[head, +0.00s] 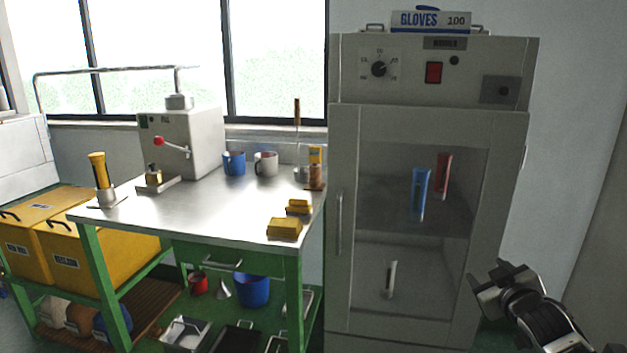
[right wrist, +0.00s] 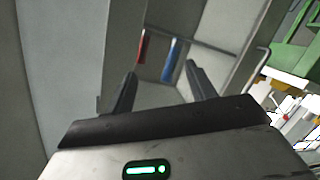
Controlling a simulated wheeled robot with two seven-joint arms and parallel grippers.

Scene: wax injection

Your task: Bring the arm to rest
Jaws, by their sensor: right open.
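My right gripper (head: 503,279) is at the lower right of the head view, in front of the right side of the grey cabinet (head: 433,118). Its two fingers stand apart with nothing between them. In the right wrist view the open fingers (right wrist: 160,92) point toward the cabinet, where a red tube (right wrist: 143,46) and a blue tube (right wrist: 172,58) show beyond them. My left gripper is not in either view.
A green-framed steel table (head: 190,215) stands left of the cabinet. It bears a wax injector (head: 185,140), a blue mug (head: 234,163), a grey mug (head: 265,164) and yellow blocks (head: 285,228). A glove box (head: 431,21) lies on the cabinet. Bare wall (head: 570,130) is at right.

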